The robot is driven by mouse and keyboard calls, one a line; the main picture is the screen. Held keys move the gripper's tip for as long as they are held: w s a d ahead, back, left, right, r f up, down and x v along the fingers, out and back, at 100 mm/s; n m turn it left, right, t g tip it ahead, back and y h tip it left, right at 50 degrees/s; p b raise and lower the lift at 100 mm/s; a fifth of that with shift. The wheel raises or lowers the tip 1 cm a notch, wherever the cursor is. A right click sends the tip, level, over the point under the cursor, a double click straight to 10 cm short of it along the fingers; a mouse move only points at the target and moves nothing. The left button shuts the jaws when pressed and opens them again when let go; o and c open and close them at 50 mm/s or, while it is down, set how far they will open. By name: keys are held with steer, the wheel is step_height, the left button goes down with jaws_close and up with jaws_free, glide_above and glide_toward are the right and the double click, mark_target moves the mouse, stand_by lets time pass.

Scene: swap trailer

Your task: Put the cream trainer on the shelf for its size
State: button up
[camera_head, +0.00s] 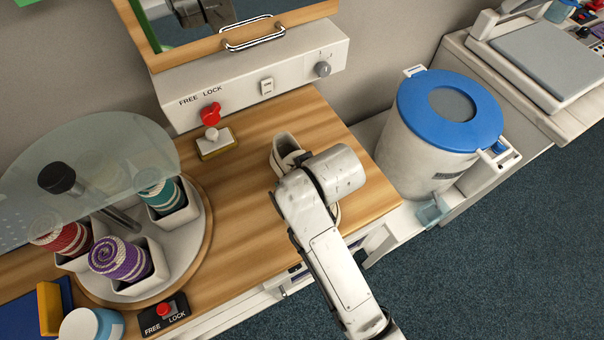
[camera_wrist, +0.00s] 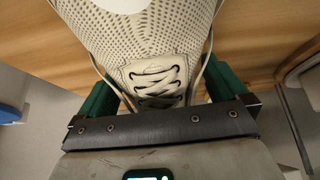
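The cream trainer (camera_head: 284,150) is on the wooden bench in the head view, partly hidden behind my arm. In the wrist view the trainer (camera_wrist: 150,45) fills the upper middle, with its mesh upper and dark-edged laces facing me. My gripper (camera_wrist: 165,95) has its green fingers spread wide, one on each side of the trainer. Whether they touch it cannot be told. In the head view my arm hides the gripper. I cannot make out a size marking or a size shelf.
A wood-framed glass panel (camera_head: 240,32) with a metal handle is above a control box (camera_head: 258,82). A round carousel (camera_head: 190,250) with coiled rolls under a clear cover is at left. A blue-lidded drum (camera_head: 425,150) stands right of the bench (camera_head: 240,205). A red-knobbed switch is near the trainer.

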steer(key=v, duration=1.2)
steer(key=shift+r, duration=0.15)
steer(key=s+d+f+m+g+h, duration=0.1)
steer(key=s+d+f+m, duration=0.1)
steer(key=s+d+f, duration=0.4)
steer(key=s+d+f+m+g+h, duration=0.15)
steer(key=d+f, duration=0.25)
steer(key=d, duration=0.4)
steer(key=s+d+f+m+g+h, duration=0.1)
steer(key=s+d+f+m, duration=0.3)
steer(key=s+d, duration=0.9)
steer(key=shift+s+d+f, duration=0.2)
steer(key=shift+s+f, duration=0.5)
steer(key=shift+f, duration=0.2)
steer(key=shift+w+g, duration=0.1)
steer(key=shift+g, duration=0.15)
